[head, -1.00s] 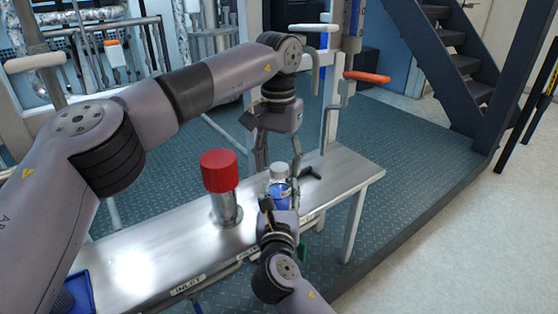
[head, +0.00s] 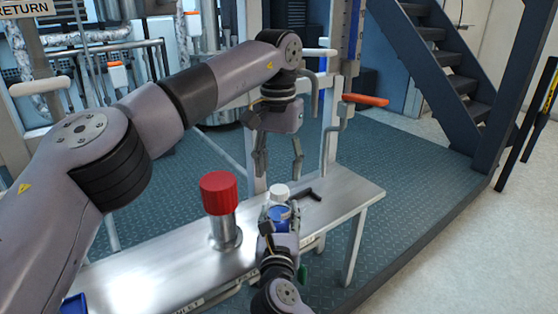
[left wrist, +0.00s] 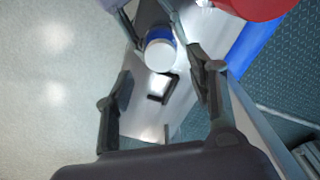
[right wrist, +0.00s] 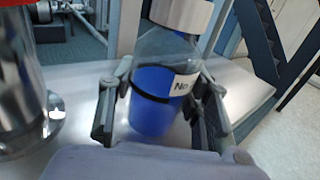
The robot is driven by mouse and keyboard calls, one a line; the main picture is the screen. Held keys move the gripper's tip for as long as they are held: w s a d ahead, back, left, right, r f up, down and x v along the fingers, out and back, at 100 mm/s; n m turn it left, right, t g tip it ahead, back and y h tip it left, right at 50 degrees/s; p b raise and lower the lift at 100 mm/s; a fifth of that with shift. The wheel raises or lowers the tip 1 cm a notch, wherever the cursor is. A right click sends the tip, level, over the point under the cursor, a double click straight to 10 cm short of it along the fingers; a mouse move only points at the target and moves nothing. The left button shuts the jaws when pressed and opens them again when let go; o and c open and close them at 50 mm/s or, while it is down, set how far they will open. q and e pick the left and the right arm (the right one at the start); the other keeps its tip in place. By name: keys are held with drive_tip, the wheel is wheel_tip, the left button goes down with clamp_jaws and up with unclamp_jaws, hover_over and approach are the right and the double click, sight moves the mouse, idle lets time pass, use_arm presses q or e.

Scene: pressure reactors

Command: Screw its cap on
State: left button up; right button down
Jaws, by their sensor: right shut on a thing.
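A clear bottle with blue contents or a blue label (head: 281,212) shows at the right part of the metal bench, with a white cap (head: 280,190) on its top. My right gripper (head: 279,217) is shut around the bottle's body. In the right wrist view the fingers stand on both sides of the blue bottle (right wrist: 158,98), which looks slightly tilted, with the cap (right wrist: 182,13) at the top edge. My left gripper (head: 279,170) is open and empty above the cap. In the left wrist view the cap (left wrist: 160,56) appears between its parted fingers, apart from them.
A metal cylinder with a red top (head: 218,193) stands left of the bottle on the bench (head: 170,265). A black handle-like piece (head: 310,195) lies right of the bottle. An orange-handled lever (head: 365,100) and a post stand behind. Stairs (head: 440,60) rise at the back right.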

sight(279, 189)
use_arm(q)
drive_tip(key=n, duration=0.7)
drive_tip(key=shift+r, duration=0.2)
drive_tip(key=n, duration=0.4)
drive_tip(key=shift+r+n, duration=0.1)
drive_tip(key=shift+n, duration=0.3)
drive_tip(key=n, duration=0.4)
drive_tip(key=shift+r, duration=0.1)
drive_tip(key=n, duration=0.6)
drive_tip(key=shift+r+n, duration=0.2)
drive_tip(key=shift+n, duration=0.2)
drive_tip(key=n, duration=0.4)
drive_tip(key=shift+w+r, duration=0.1)
drive_tip(key=n, duration=0.4)
drive_tip(key=shift+r+n, duration=0.1)
drive_tip(key=shift+n, duration=0.3)
drive_tip(key=n, duration=0.6)
drive_tip(key=shift+r, duration=0.15)
drive_tip(key=n, duration=0.7)
drive_tip(key=shift+r, duration=0.15)
drive_tip(key=n, duration=0.6)
drive_tip(key=shift+r, duration=0.2)
drive_tip(key=n, duration=0.5)
drive_tip(key=shift+r+n, duration=0.1)
drive_tip(key=shift+n, duration=0.3)
drive_tip(key=shift+f, duration=4)
